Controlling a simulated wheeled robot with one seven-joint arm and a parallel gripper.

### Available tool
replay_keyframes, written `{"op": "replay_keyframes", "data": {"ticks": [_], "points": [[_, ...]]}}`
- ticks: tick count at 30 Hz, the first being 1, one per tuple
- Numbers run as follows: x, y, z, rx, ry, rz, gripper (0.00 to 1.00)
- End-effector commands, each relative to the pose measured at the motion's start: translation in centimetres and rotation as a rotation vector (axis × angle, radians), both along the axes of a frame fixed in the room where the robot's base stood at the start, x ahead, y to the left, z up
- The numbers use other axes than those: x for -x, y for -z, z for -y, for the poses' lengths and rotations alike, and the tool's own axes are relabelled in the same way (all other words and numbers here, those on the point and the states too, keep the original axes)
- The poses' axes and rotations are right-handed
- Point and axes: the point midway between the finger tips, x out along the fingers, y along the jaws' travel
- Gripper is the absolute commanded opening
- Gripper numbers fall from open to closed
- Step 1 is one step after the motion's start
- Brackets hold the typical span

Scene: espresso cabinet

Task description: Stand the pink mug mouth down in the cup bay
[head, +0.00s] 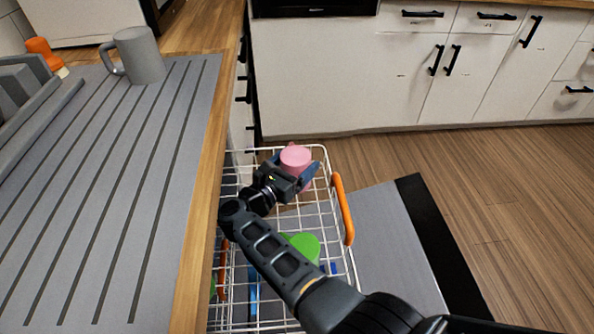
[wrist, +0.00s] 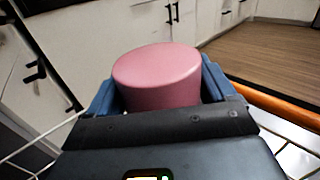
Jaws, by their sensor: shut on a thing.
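The pink mug (head: 296,158) is in my gripper (head: 293,174), at the far end of the white wire basket (head: 324,208). Its closed, flat base faces up, so it is mouth down. In the wrist view the mug (wrist: 157,78) sits between the two blue fingers of my gripper (wrist: 160,92), which are shut on its sides. Its lower part and mouth are hidden, and I cannot tell whether it touches the basket floor. I see no handle. The cup bay is not clearly marked in either view.
A green object (head: 304,246) stands in the basket beside my arm. The basket has an orange handle (head: 343,209) on its right. A grey mug (head: 139,55) stands on the ribbed grey drainer (head: 120,180) at the left. Open floor (head: 480,185) lies to the right.

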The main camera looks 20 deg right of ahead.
Motion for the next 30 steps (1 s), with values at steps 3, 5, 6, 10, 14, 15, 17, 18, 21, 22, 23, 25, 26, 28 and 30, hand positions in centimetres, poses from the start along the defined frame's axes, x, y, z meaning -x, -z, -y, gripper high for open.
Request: {"op": "replay_keyframes", "data": {"ticks": [3,5,6,10,14,15,17,18,21,22,23,25,26,28,30], "points": [[-0.2,0.0,0.2,0.000,0.042,0.001,0.41],[-0.1,0.1,0.2,0.001,0.049,0.001,0.41],[-0.1,0.2,0.2,0.001,0.050,0.001,0.41],[-0.1,0.8,0.2,0.001,0.049,0.001,0.41],[-0.1,1.8,0.2,0.001,0.048,0.000,0.41],[-0.1,2.2,0.2,0.001,0.048,0.000,0.41],[-0.1,2.8,0.2,0.001,0.048,0.000,0.41],[-0.1,3.3,0.2,0.000,0.048,0.001,0.41],[-0.1,4.4,0.2,0.001,0.047,0.000,0.41],[-0.1,4.7,0.2,0.001,0.047,0.000,0.41],[-0.1,5.0,0.2,0.000,0.047,0.001,0.41],[-0.1,5.8,0.2,0.000,0.048,0.001,0.41],[-0.1,6.2,0.2,0.000,0.048,0.000,0.41],[-0.1,7.0,0.2,-0.001,0.048,0.001,0.41],[-0.1,7.6,0.2,-0.001,0.047,0.003,0.41]]}}
